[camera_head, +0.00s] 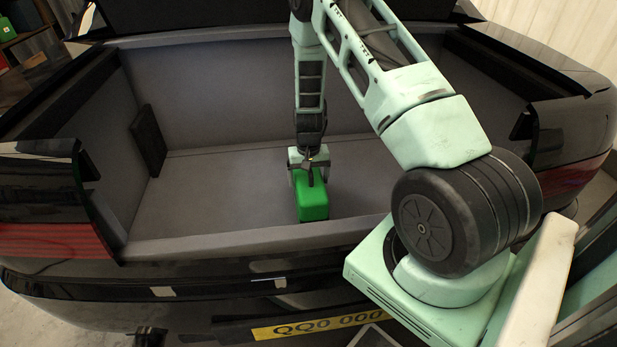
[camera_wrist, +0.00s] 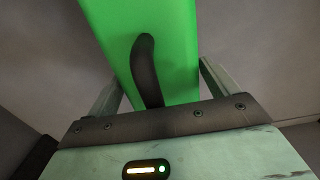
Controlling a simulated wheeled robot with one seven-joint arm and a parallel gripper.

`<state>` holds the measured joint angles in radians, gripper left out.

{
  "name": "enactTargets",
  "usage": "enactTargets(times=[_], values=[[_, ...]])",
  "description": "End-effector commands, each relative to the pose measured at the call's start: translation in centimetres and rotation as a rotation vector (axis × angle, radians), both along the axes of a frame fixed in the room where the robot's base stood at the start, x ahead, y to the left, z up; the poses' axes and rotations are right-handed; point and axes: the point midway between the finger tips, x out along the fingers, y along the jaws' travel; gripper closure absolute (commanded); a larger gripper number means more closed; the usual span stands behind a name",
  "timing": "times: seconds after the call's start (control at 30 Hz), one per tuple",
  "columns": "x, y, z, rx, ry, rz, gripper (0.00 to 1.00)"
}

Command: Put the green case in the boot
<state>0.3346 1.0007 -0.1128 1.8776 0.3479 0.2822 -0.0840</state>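The green case (camera_head: 312,203) is upright inside the boot (camera_head: 240,195) of the black car, close to the rear sill. Its underside seems to be at the boot floor, though contact is hard to make out. My gripper (camera_head: 309,172) is right above the case, inside the boot. In the wrist view the case (camera_wrist: 165,60) and its dark curved handle (camera_wrist: 147,70) are between the fingers of my gripper (camera_wrist: 160,78). The fingers are wide apart, with gaps beside the handle. The end of the handle is hidden by the palm.
A dark flat panel (camera_head: 148,140) stands at the boot's left side. The rear sill (camera_head: 240,242) runs along the front of the opening, and the raised lid (camera_head: 200,14) is above. The boot floor is clear left of the case.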

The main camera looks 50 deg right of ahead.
Motion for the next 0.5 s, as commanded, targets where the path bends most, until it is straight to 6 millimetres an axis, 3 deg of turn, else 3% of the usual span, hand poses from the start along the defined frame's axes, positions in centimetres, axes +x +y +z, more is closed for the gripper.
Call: enactTargets(times=[0.33, 0.5], values=[[0.0, 0.0, 0.3, -0.001, -0.001, 0.000, 0.01], [0.1, 0.0, 2.0, -0.001, -0.003, 0.001, 0.01]])
